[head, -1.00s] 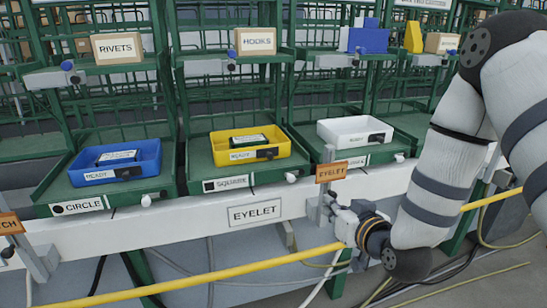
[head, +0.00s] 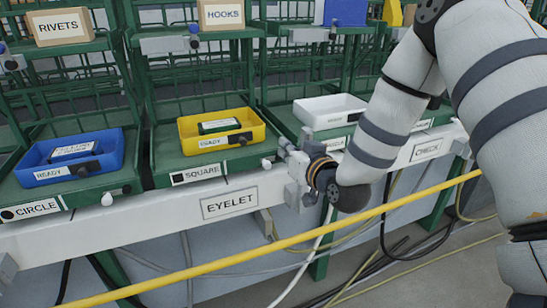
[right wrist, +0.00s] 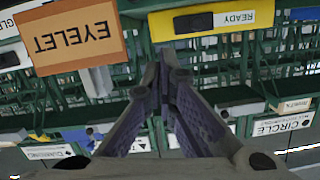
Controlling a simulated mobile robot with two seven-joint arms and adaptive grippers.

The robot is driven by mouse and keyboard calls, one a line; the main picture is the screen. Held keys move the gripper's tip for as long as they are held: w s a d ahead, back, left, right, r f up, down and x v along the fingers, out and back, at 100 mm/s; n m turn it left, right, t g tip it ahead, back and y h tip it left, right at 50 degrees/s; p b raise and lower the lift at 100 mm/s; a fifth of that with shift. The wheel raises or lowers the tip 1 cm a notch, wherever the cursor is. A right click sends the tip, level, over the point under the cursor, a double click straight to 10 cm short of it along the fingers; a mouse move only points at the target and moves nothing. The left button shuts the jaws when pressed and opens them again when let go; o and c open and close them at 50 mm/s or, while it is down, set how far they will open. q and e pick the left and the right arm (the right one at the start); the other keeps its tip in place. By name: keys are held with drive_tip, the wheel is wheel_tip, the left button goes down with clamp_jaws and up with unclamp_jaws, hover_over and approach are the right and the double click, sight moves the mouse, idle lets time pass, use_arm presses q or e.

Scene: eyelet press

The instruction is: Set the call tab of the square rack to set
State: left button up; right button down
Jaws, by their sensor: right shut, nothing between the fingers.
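The square rack (head: 173,141) has a SQUARE label (head: 195,174) on its front edge and holds a yellow bin (head: 205,144) marked READY. A small white knob (head: 266,162) sits at the right end of that front edge; I cannot tell whether it is the call tab or how it is set. My right gripper (head: 284,143) is just to the right of this knob, at shelf-edge height. In the right wrist view its fingers (right wrist: 163,68) are shut and empty, with the yellow bin (right wrist: 180,42) beyond them. My left gripper is not in view.
The circle rack with a blue bin (head: 110,158) is left; a white bin (head: 318,115) is right. A yellow rail (head: 245,247) runs in front.

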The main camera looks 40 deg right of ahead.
sight(275, 156)
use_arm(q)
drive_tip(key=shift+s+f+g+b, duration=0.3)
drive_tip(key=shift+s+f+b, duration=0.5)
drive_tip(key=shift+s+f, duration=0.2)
use_arm(e)
drive_tip(key=w+f, duration=0.1)
drive_tip(key=w, duration=0.1)
drive_tip(key=w+f, duration=0.1)
drive_tip(key=f, duration=0.1)
drive_tip(key=w+f, duration=0.2)
drive_tip(key=shift+w+d, duration=0.3)
drive_tip(key=shift+w, duration=0.05)
